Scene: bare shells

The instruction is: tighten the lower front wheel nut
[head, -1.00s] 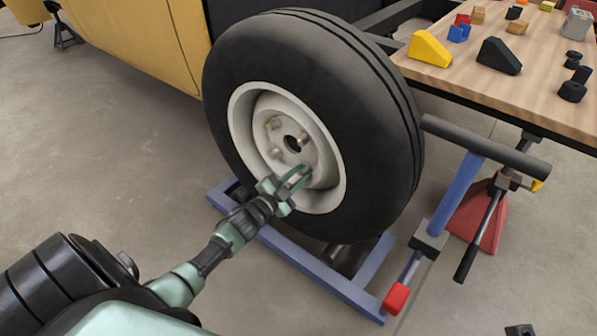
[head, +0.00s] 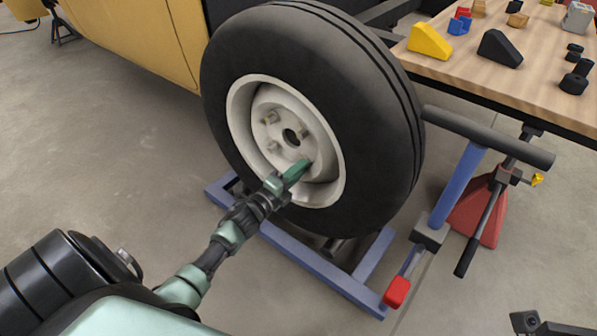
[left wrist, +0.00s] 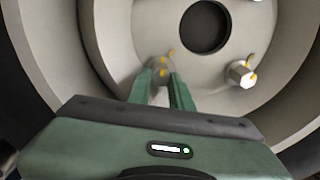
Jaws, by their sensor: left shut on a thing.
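The wheel is a black tyre (head: 375,150) on an off-white rim (head: 240,135), with a dark centre hole and several nuts around it. My left gripper (head: 303,166) reaches in from the lower left to the lower part of the hub. In the left wrist view its two green fingers (left wrist: 163,78) are shut on the lower nut (left wrist: 162,66), which shows orange marks and is partly hidden between the fingertips. Another hex nut (left wrist: 242,74) with orange marks stands free to the right, below the centre hole. My right gripper is not in view.
A blue frame (head: 315,268) with a T-handled post (head: 455,190) stands under and beside the wheel. A red stand (head: 478,212) is under the wooden workbench (head: 540,70), which holds blocks and small parts. A yellow body panel (head: 140,40) is behind.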

